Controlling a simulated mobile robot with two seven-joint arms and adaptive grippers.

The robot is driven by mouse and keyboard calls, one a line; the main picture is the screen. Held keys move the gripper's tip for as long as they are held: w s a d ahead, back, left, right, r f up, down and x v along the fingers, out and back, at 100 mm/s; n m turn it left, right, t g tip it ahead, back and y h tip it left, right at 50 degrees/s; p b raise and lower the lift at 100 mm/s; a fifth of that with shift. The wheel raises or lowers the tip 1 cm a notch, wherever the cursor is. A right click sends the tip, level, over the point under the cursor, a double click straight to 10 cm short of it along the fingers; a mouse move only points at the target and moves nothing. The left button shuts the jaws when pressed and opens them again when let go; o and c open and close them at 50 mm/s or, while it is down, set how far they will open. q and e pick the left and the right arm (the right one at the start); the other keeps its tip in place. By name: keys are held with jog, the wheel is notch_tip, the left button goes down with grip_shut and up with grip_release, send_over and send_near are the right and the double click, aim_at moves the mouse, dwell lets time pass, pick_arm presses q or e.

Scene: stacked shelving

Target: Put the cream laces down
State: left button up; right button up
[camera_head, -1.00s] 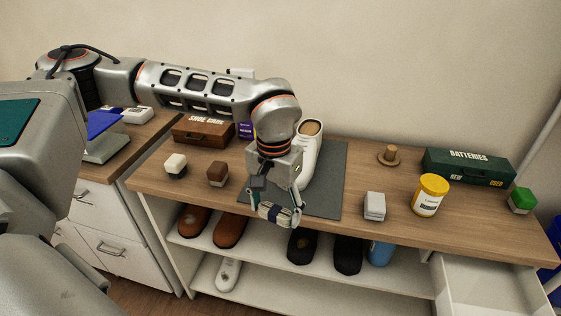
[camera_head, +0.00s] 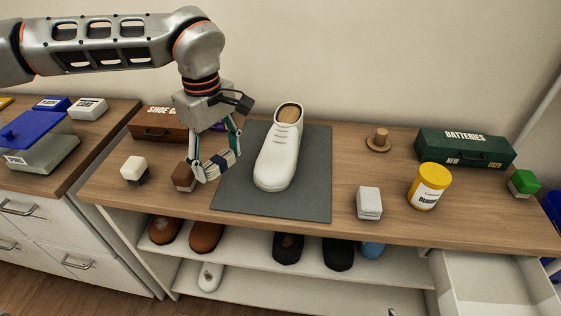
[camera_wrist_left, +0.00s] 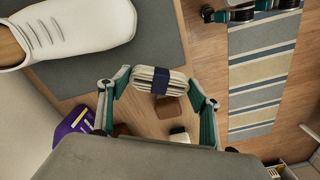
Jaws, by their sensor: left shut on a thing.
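The cream laces (camera_head: 220,161), a small bundle with a dark band, are held between the fingers of my left gripper (camera_head: 217,165). The bundle also shows in the left wrist view (camera_wrist_left: 145,76), with a finger at each end. In the head view the gripper overlaps the brown block and the left edge of the dark mat (camera_head: 300,207); its exact height is hard to judge. The white shoe (camera_head: 277,158) stands on the mat to the right of the gripper. Dark and teal parts at the top of the wrist view look like my right gripper (camera_wrist_left: 250,12).
A brown block (camera_head: 183,177) and a cream-topped block (camera_head: 134,168) stand left of the mat. A brown box (camera_head: 157,122) is behind. A white block (camera_head: 369,202), yellow tub (camera_head: 428,186) and green batteries box (camera_head: 465,148) stand right. Bare wood lies right of the mat.

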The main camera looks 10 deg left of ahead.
pick_arm(q)
jog(key=w+d+r+m+b, duration=0.35)
jog(key=d+r+m, duration=0.25)
jog(key=d+m, duration=0.7)
jog(key=w+d+r+m+b, duration=0.35)
jog(key=d+r+m, duration=0.35)
jog(key=m, duration=1.1)
jog(key=b, duration=0.4)
send_over(314, 180)
jog(key=shift+n, duration=0.4)
notch_tip(314, 180, down, 16)
jog(key=shift+f, duration=0.2)
notch_tip(314, 180, down, 4)
jog(key=shift+r+b, duration=0.1)
jog(key=shift+b, duration=0.3)
jog(key=shift+f, duration=0.35)
jog(key=shift+r, duration=0.15)
pick_arm(e)
jog(key=shift+n+t+y, duration=0.3)
jog(key=shift+w+a+f, duration=0.3)
jog(key=shift+w+f, duration=0.3)
jog(key=shift+f, duration=0.25)
jog(key=shift+w+a+f, duration=0.25)
jog(key=shift+w+f, duration=0.35)
jog(key=shift+f, duration=0.25)
